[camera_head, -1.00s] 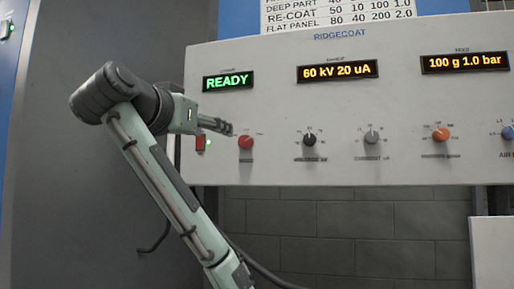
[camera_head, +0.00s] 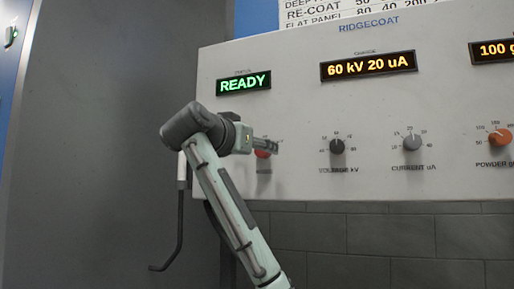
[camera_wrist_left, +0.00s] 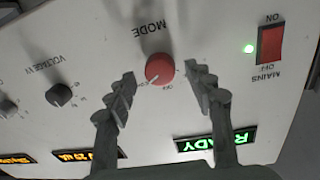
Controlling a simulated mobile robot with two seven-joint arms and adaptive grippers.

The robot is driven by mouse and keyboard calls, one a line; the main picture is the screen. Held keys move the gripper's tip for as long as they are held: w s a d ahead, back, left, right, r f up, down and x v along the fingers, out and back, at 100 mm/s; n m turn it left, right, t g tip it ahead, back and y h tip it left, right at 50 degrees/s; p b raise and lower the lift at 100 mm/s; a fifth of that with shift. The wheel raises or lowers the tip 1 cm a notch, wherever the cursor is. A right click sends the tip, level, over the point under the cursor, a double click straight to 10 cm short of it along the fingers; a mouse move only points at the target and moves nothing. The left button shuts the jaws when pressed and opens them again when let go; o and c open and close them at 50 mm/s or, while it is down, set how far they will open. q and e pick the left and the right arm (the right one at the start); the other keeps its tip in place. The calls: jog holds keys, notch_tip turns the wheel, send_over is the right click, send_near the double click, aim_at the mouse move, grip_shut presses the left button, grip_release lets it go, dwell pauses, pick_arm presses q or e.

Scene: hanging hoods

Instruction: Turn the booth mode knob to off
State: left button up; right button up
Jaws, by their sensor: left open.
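The mode knob (camera_wrist_left: 160,67) is round and red, with MODE printed beside it on the pale panel; the left wrist view shows it upside down. A small OFF label is by its edge; I cannot tell where its pointer sits. In the head view the knob (camera_head: 263,154) is partly hidden behind my left gripper (camera_head: 271,146). In the left wrist view my left gripper (camera_wrist_left: 160,76) is open, with its fingertips on either side of the knob and a visible gap at each side. My right gripper is not in view.
A red mains switch (camera_wrist_left: 271,44) with a green light is beside the mode knob. The black voltage knob (camera_head: 337,146), grey current knob (camera_head: 412,142) and orange powder knob (camera_head: 499,137) are to the right. The READY display (camera_head: 244,83) is lit above.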

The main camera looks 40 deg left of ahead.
pick_arm(q)
jog(key=shift+w, duration=0.15)
jog(key=c, duration=1.2)
jog(key=shift+o, duration=0.2)
